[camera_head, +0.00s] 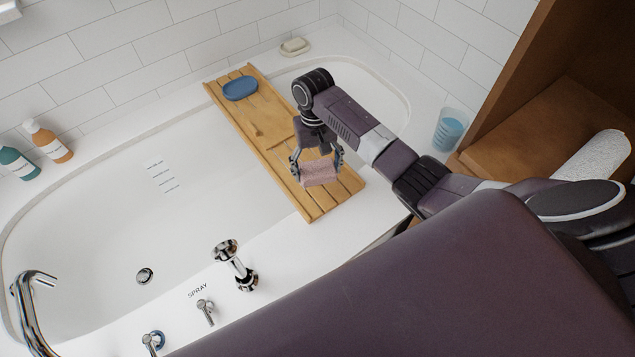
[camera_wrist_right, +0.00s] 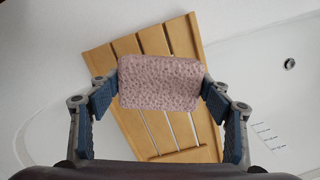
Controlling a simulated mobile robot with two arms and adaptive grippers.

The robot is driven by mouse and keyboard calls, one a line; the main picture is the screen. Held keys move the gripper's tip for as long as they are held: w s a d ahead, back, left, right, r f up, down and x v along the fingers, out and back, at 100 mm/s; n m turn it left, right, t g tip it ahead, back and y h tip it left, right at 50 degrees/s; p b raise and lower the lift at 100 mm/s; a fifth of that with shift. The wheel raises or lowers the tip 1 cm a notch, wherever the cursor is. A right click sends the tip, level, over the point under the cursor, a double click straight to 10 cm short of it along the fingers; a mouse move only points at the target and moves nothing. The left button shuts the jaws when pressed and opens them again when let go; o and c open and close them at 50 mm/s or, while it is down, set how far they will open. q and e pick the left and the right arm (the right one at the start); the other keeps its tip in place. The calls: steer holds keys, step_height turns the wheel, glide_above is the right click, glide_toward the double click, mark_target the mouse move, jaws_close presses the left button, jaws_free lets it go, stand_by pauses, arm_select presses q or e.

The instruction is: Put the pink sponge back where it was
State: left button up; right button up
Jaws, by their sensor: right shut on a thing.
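The pink sponge (camera_head: 319,173) is a small rough block. My right gripper (camera_head: 318,170) is shut on it, with a finger at each end. In the head view the sponge shows over the near, slatted end of the wooden bath tray (camera_head: 262,118). The right wrist view shows the sponge (camera_wrist_right: 160,83) level between the blue finger pads, with the tray slats (camera_wrist_right: 150,40) behind it. I cannot tell whether the sponge touches the tray. My left gripper is not in view.
A blue sponge or soap (camera_head: 240,88) lies on the tray's far end. The tray spans the white bathtub (camera_head: 110,215). A soap dish (camera_head: 295,46) and bottles (camera_head: 48,140) stand on the rim. A blue cup (camera_head: 449,130) is by the wooden shelf (camera_head: 520,130). Chrome taps (camera_head: 237,265) line the near rim.

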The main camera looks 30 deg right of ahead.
mark_target(318, 190)
step_height(318, 190, down, 2)
step_height(318, 190, down, 3)
steer(key=shift+f+b, duration=0.2)
steer(key=shift+b, duration=0.2)
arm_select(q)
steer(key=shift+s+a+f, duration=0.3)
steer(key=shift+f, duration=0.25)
arm_select(e)
steer(key=shift+f, duration=0.45)
steer(key=shift+f, duration=0.15)
steer(key=o, duration=1.1)
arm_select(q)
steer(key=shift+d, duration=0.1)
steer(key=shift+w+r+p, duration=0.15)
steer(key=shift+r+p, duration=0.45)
arm_select(e)
steer(key=r, duration=0.4)
steer(key=w+r, duration=0.1)
steer(key=r, duration=0.7)
steer(key=shift+w+d+r, duration=0.15)
steer(key=shift+w, duration=0.05)
